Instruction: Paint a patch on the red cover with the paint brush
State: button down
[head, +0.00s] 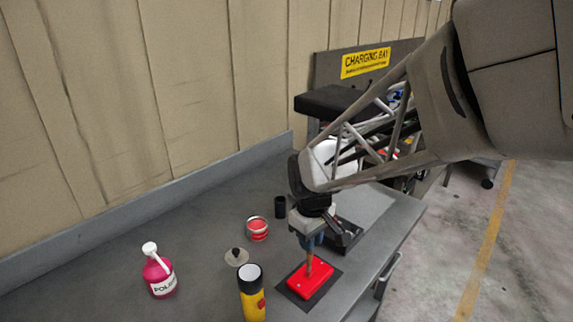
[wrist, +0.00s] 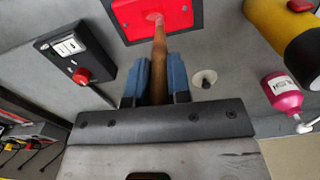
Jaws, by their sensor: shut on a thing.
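The red cover (head: 299,286) lies on a dark mat on the grey bench, below my gripper (head: 310,243). It also shows at the top of the wrist view (wrist: 180,14). My gripper, with blue fingers (wrist: 156,82) in the wrist view, is shut on the wooden handle of the paint brush (wrist: 160,50). The brush (head: 309,264) points down, and its lower end is over the red cover, at or very near its surface. The bristles are hard to make out, and I cannot tell whether they touch.
An open tin of red paint (head: 257,236) stands behind, left of the cover, near a round lid (head: 236,257) and a black cup (head: 280,207). A black switch box (wrist: 62,58) with a red button is close by.

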jog(key=shift+w+d, duration=0.25)
jog(key=shift+d, duration=0.05)
jog(key=shift+w+d, duration=0.15)
dwell(0.5)
jog(key=shift+w+d, duration=0.4)
dwell(0.6)
jog(key=shift+s+a, duration=0.65)
jog(key=shift+a, duration=0.05)
dwell(0.4)
jog(key=shift+s+a, duration=0.35)
